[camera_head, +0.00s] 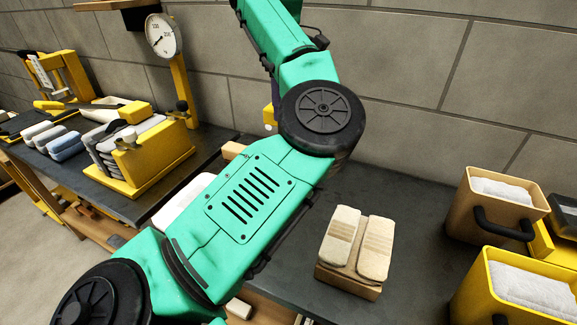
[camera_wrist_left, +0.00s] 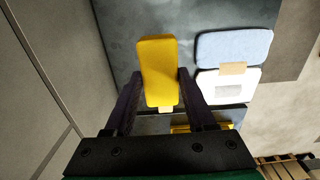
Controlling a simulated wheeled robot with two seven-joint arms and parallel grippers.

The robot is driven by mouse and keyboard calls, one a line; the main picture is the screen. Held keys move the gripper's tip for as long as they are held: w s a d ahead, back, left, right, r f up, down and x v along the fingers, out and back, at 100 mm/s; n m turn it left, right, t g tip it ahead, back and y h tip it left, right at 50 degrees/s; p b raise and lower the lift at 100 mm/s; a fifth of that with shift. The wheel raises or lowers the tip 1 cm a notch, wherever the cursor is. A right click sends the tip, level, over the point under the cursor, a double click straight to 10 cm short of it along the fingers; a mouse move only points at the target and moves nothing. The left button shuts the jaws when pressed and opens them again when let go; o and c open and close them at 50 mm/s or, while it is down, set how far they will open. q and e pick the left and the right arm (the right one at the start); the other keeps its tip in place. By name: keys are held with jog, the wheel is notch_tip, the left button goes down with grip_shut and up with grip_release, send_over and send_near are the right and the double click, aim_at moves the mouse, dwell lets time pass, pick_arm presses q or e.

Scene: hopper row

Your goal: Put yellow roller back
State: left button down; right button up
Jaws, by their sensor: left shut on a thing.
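In the left wrist view a yellow roller (camera_wrist_left: 158,62), a rounded yellow block with a small pale tip at its near end, sits between the two dark fingers of my left gripper (camera_wrist_left: 160,80). The gripper is shut on it, over a dark grey surface. In the head view my green arm crosses the middle, and I cannot make out the left gripper or the held roller there. My right gripper is in neither view.
In the wrist view a light blue pad (camera_wrist_left: 233,47) and a white pad (camera_wrist_left: 228,88) lie right of the roller. In the head view a wooden block with two beige pads (camera_head: 345,283), a tan bin (camera_head: 462,200) and a yellow rack (camera_head: 165,160) stand on dark tables. A wall rises behind.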

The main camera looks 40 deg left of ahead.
pick_arm(q)
notch_tip(320, 180, down, 14)
jog(key=shift+f+b, duration=0.15)
jog(key=shift+b, duration=0.5)
jog(key=shift+w+a+f, duration=0.15)
jog(key=shift+f, duration=0.3)
jog(key=shift+c, duration=1.1)
grip_release()
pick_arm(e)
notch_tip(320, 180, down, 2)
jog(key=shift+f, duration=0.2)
pick_arm(q)
jog(key=shift+r, duration=0.35)
notch_tip(320, 180, up, 12)
jog(key=shift+f+p, duration=0.1)
jog(key=shift+p, duration=0.65)
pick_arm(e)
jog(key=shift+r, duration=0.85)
